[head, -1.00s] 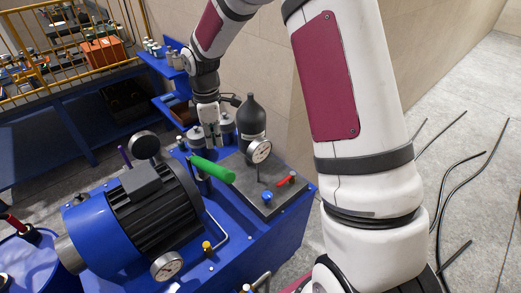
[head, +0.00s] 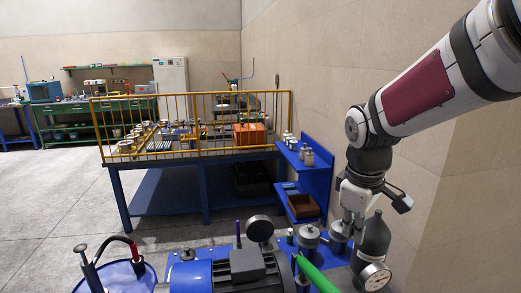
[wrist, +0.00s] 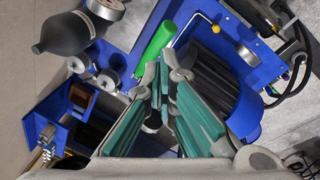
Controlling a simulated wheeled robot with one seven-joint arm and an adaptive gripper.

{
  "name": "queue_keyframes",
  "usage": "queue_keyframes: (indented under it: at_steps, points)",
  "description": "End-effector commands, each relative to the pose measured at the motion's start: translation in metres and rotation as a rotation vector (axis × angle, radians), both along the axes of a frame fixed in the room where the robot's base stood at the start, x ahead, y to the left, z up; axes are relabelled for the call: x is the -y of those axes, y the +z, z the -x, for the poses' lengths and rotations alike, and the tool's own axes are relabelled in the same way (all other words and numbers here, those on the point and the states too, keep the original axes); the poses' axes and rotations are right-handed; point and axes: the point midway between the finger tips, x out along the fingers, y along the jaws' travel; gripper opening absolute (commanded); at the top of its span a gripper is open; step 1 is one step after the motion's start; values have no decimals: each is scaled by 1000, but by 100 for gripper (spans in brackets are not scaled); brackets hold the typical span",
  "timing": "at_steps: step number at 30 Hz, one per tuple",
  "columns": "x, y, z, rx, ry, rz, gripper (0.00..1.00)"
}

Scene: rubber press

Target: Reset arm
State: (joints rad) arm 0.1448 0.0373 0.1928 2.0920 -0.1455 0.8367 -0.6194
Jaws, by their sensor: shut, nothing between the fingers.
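My arm comes in from the upper right of the head view, bends at the elbow and hangs down. My gripper (head: 350,230) points down above the blue press bench, just left of a dark bottle (head: 373,243). In the wrist view my gripper (wrist: 163,65) is shut and empty, its green-padded fingers meeting at the tips. A green handle (head: 314,276) lies below in the head view. It shows beside the fingertips in the wrist view (wrist: 153,45); I cannot tell the gap.
A pressure gauge (head: 374,277) stands in front of the bottle. A blue motor (head: 205,275) is at the bottom. A blue shelf (head: 318,172) with jars stands beyond the gripper, by the wall. A yellow-railed table (head: 190,160) is behind. Open floor (head: 60,215) lies left.

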Motion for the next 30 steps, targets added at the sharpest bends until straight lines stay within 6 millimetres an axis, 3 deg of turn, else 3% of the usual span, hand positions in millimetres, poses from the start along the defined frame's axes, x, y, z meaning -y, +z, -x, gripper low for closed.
queue_keyframes:
  at_steps: [3,9,18,24,30]
  points:
    - [0,27,32,69,-121,-21,0]
    - [-1,56,86,172,-328,-94,0]
    - [-4,69,160,294,-596,-259,0]
    - [-5,67,181,323,-681,-328,0]
    - [-6,66,184,325,-696,-340,0]
